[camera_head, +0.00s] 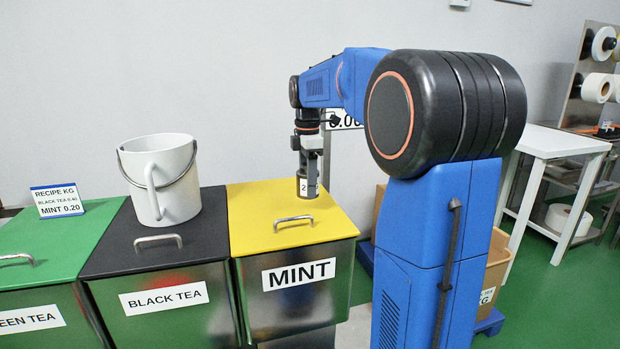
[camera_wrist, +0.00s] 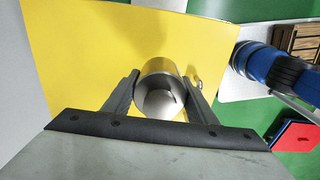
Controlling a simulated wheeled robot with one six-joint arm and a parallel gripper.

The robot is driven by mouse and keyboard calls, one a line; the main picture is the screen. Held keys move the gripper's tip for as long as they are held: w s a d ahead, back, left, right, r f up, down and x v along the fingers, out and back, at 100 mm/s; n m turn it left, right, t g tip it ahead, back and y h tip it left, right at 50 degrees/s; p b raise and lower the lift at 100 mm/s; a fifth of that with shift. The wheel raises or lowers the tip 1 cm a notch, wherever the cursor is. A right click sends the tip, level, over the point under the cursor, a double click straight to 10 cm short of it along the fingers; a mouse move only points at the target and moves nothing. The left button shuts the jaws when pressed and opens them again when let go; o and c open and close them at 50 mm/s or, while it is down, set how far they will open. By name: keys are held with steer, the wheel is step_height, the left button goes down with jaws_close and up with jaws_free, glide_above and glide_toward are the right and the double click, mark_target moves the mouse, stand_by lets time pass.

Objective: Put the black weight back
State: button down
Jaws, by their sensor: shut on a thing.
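My gripper (camera_head: 309,170) points down over the yellow lid of the mint bin (camera_head: 262,220), shut on a small cylindrical weight (camera_head: 301,187). The weight carries a white label reading "2" and looks dark grey in the head view. In the wrist view the weight (camera_wrist: 160,88) looks silvery and sits upright between the two fingers (camera_wrist: 163,78). It is above or at the lid; I cannot tell whether it touches. No other weight is clearly visible, and the weight's storage place cannot be made out.
A white bucket (camera_head: 170,185) stands on the black tea bin (camera_head: 125,238). A recipe sign (camera_head: 58,200) stands on the green bin (camera_head: 35,240). Part of a scale display (camera_head: 345,120) shows behind my arm. A cardboard box (camera_head: 497,265) and white table (camera_head: 560,142) are at right.

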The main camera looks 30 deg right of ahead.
mark_target(304, 179)
steer(key=shift+f, duration=2.75)
steer(key=c, duration=0.8)
jaws_free()
steer(key=shift+f, duration=0.15)
steer(key=shift+o, duration=0.2)
step_height(304, 179, up, 12)
steer(key=shift+r, duration=0.1)
steer(key=s+a+f+m+t, duration=0.1)
steer(key=s+a+f+m, duration=0.4)
steer(key=s, duration=0.5)
steer(key=s+a+f+m+t, duration=0.2)
steer(key=s+a+f+m, duration=0.3)
steer(key=s+f, duration=0.3)
steer(key=s+a+f+m+t, duration=0.1)
steer(key=s+a+f+m, duration=0.3)
steer(key=s, duration=0.8)
step_height(304, 179, down, 3)
steer(key=shift+s+a+r+m+t, duration=0.2)
steer(key=shift+a+m+t, duration=0.2)
steer(key=shift+a, duration=0.45)
